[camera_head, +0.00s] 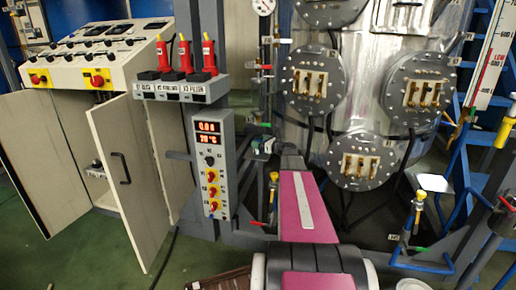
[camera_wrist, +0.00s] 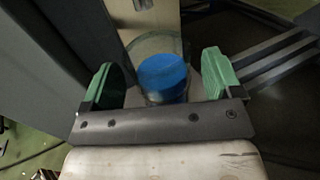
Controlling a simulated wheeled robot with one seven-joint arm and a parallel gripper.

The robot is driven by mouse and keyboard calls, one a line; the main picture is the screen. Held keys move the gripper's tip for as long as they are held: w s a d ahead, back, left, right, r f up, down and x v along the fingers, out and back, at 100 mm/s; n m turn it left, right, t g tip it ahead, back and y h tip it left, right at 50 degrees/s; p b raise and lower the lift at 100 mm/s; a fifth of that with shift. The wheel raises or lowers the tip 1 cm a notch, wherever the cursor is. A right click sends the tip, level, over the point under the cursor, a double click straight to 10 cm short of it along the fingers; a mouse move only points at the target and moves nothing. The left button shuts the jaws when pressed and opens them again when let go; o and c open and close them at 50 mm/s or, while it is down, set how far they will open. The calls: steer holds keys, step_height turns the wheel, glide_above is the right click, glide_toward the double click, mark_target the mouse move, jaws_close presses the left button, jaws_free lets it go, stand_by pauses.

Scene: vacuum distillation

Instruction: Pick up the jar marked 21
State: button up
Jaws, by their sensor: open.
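A jar with a blue lid (camera_wrist: 162,72) and a clear, glassy body shows in the wrist view, at the middle. No number can be read on it. My gripper (camera_wrist: 164,84) is open, with one green finger on the left of the jar and one on the right. Gaps show between the lid and both fingers, so it is not held. In the head view my magenta arm reaches forward to the right of the control column, and its far end is small and partly hidden. I cannot make out the jar clearly there.
The grey control column (camera_head: 212,170) with red displays stands just left of my arm. The metal vessel (camera_head: 345,100) with round flanges rises behind it. An open cabinet door (camera_head: 128,185) is at the left. Pipes and valves (camera_head: 418,205) crowd the right.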

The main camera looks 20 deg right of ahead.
steer(key=shift+w+a, duration=0.35)
steer(key=shift+w, duration=0.3)
steer(key=c, duration=1.2)
steer(key=shift+r, duration=0.25)
steer(key=shift+c, duration=0.2)
